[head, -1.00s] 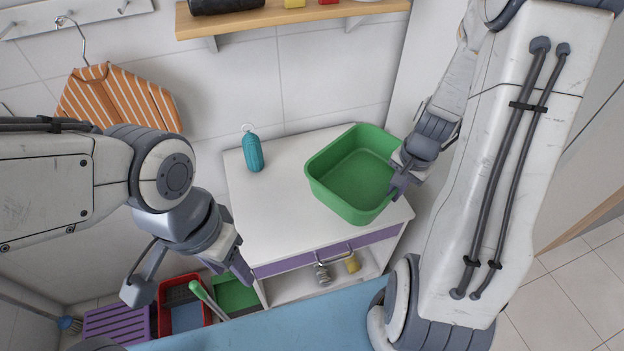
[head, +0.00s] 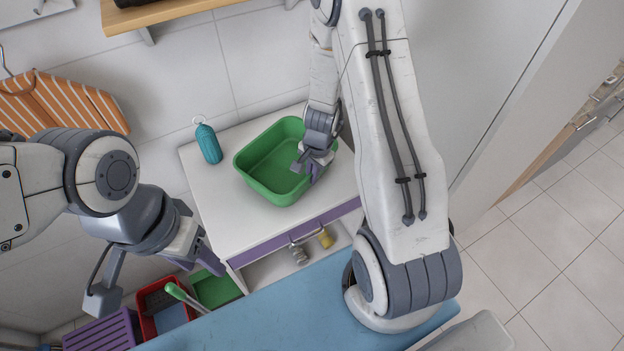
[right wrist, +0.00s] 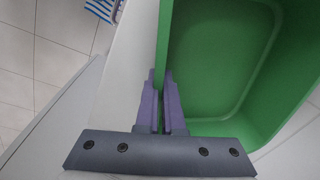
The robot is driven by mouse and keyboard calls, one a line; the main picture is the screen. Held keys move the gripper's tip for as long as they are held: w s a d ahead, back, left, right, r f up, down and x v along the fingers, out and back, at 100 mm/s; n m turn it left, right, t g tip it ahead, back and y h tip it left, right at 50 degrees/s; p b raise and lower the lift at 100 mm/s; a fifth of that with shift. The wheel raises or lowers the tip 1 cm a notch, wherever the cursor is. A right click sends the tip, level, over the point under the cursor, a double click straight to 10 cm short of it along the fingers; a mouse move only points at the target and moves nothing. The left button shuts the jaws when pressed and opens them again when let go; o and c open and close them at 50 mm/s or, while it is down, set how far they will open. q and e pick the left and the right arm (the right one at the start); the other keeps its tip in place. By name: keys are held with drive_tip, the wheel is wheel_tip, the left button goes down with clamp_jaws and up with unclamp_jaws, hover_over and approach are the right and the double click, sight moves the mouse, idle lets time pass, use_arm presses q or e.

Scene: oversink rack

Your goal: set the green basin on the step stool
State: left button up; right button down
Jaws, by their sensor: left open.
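The green basin (head: 268,165) stands upright and empty on the white cabinet top (head: 235,210). My right gripper (head: 308,170) is at the basin's right rim. In the right wrist view its two purple fingers (right wrist: 162,105) are close together on either side of the basin's wall (right wrist: 225,60), shut on it. My left gripper (head: 158,280) is open and empty, low to the left of the cabinet's front. I cannot make out a step stool for certain in either view.
A teal bottle (head: 208,143) stands on the cabinet left of the basin. A purple crate (head: 103,332), a red bin (head: 146,322) and a green bin (head: 218,288) are below. A light blue surface (head: 270,315) lies in front. Tiled floor (head: 545,250) is clear at right.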

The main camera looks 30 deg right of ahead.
drive_tip(key=shift+f, duration=0.55)
drive_tip(key=shift+f, duration=0.1)
drive_tip(key=shift+f+b, duration=0.2)
drive_tip(key=shift+b, duration=0.1)
drive_tip(key=c, duration=1)
unclamp_jaws()
drive_tip(key=shift+r, duration=0.1)
drive_tip(key=shift+c, duration=0.2)
drive_tip(key=shift+r, duration=0.1)
